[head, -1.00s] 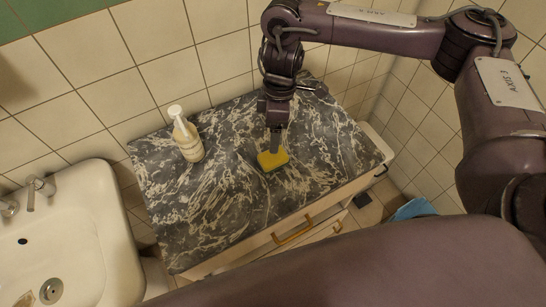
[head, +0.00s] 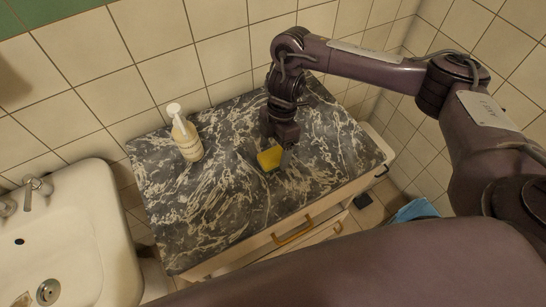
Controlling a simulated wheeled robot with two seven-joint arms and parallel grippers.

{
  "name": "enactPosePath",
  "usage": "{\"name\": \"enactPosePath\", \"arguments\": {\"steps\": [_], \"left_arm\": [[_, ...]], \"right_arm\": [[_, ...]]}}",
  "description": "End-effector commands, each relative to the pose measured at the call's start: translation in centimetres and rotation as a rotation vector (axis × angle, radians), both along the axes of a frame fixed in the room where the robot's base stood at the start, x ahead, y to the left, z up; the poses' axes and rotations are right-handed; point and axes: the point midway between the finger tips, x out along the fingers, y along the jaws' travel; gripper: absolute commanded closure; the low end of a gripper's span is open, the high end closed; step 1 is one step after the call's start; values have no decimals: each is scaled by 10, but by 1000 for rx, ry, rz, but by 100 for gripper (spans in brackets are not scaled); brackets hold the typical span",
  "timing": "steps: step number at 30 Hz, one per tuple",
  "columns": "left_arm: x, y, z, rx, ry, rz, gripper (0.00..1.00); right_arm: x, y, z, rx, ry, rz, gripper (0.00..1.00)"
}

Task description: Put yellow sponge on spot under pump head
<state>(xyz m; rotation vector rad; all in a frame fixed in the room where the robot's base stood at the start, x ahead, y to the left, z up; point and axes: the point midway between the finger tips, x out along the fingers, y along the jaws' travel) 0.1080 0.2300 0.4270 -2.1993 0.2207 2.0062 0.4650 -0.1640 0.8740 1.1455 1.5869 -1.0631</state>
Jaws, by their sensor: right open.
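The yellow sponge (head: 268,159) with a dark green side lies on the dark marbled countertop (head: 215,205), right of the middle. The pump bottle (head: 187,141) is cream with a white pump head (head: 174,110); it stands upright on the counter, left of the sponge. My right gripper (head: 279,158) points down at the sponge. It is open, with a finger showing at the sponge's right side; the other finger is hard to make out. Whether the fingers touch the sponge I cannot tell. My left gripper is not in view.
A white sink (head: 85,230) with a tap (head: 38,188) stands left of the counter. Tiled walls close off the back and right. The cabinet has a brass-coloured drawer handle (head: 293,231) at the front. The counter between bottle and sponge is clear.

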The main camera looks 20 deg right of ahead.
Motion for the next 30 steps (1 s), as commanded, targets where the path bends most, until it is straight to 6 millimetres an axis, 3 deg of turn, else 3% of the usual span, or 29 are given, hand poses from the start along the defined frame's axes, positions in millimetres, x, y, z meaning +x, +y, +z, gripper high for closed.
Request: {"name": "enactPosePath", "arguments": {"steps": [3,11,22,30], "left_arm": [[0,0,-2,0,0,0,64],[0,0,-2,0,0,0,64],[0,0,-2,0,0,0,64],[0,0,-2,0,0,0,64]], "right_arm": [[-2,3,-12,1,1,-1,25],[-3,3,-14,0,0,0,25],[-2,3,-13,0,0,-1,71],[-2,3,-13,0,-1,-1,75]]}}
